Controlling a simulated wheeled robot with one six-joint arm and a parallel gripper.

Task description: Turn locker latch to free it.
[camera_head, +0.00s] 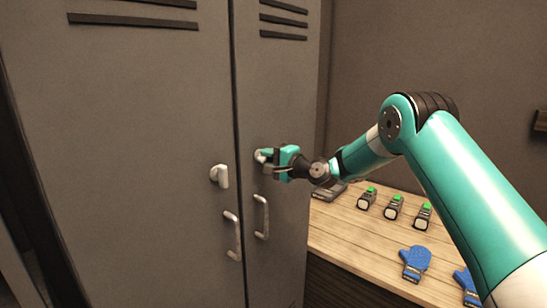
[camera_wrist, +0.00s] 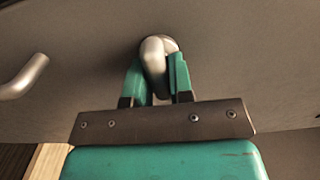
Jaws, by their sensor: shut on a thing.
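The grey metal locker (camera_head: 140,130) has two doors. My gripper (camera_head: 265,160) is at the upper part of the right door's handle area. It is shut on that door's light metal latch (camera_head: 259,155). In the wrist view the latch (camera_wrist: 157,52) sits between the two green fingers of my gripper (camera_wrist: 155,80), and its round base shows at the door. The fingers hide part of it. A second latch (camera_head: 220,176) on the left door hangs pointing down. A bar handle (camera_head: 262,217) is on the right door below my gripper, and another handle (camera_head: 233,236) is on the left door.
A wooden bench (camera_head: 340,230) stands right of the locker. On it are several small devices with green tops (camera_head: 393,207), a dark flat object (camera_head: 328,193) and blue gloves (camera_head: 415,262). Both locker doors look closed. My arm reaches across above the bench.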

